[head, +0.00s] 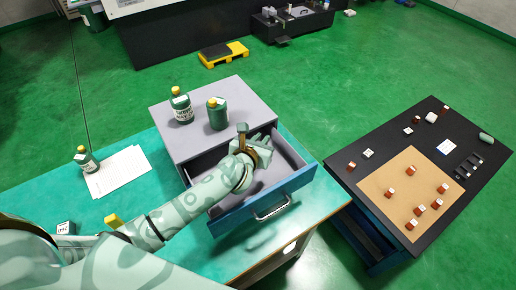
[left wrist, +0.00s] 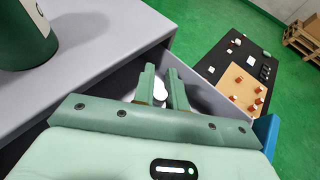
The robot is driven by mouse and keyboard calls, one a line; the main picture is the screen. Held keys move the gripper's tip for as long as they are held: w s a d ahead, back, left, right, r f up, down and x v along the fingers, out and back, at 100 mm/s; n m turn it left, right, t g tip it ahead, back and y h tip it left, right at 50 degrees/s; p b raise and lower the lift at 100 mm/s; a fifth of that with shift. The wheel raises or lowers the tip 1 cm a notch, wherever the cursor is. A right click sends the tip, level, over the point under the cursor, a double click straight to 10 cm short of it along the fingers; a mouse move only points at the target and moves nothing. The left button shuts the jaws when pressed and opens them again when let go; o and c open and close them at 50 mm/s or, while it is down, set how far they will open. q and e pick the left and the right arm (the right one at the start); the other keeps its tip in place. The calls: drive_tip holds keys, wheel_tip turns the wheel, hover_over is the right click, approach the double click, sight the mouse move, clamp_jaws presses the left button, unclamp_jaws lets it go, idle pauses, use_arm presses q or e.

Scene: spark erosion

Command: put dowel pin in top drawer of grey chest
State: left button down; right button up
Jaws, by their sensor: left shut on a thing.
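The grey chest (head: 222,91) stands on the green-topped bench, and it also shows in the left wrist view (left wrist: 98,28). Its top drawer (head: 292,186), with a blue front, is pulled open. My left gripper (head: 258,142) is over the open drawer, close to the chest's front edge. In the left wrist view its two fingers (left wrist: 163,88) point into the drawer space. They are shut on a small pale thing, taken to be the dowel pin (left wrist: 160,91), mostly hidden by the fingers. My right gripper is out of view.
Two green bottles (head: 181,106) (head: 217,116) stand on the chest. Another bottle (head: 86,160) and white paper (head: 118,172) are on the bench (head: 150,203). A black table (head: 344,155) at right carries a tan mat (head: 391,198) and several small parts.

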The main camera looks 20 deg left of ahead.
use_arm(q)
drive_tip(key=shift+w+a+f, duration=0.25)
drive_tip(key=shift+a+f, duration=0.1)
drive_tip(key=shift+f, duration=0.2)
drive_tip(key=f, duration=0.1)
drive_tip(key=f+b, duration=0.1)
drive_tip(key=f, duration=0.2)
drive_tip(key=shift+w+a+b, duration=0.25)
drive_tip(key=shift+b, duration=0.1)
drive_tip(key=shift+r, duration=0.15)
drive_tip(key=c, duration=1.8)
unclamp_jaws()
drive_tip(key=shift+f, duration=0.2)
drive_tip(key=shift+c, duration=0.2)
drive_tip(key=o, duration=0.4)
drive_tip(key=shift+r, duration=0.1)
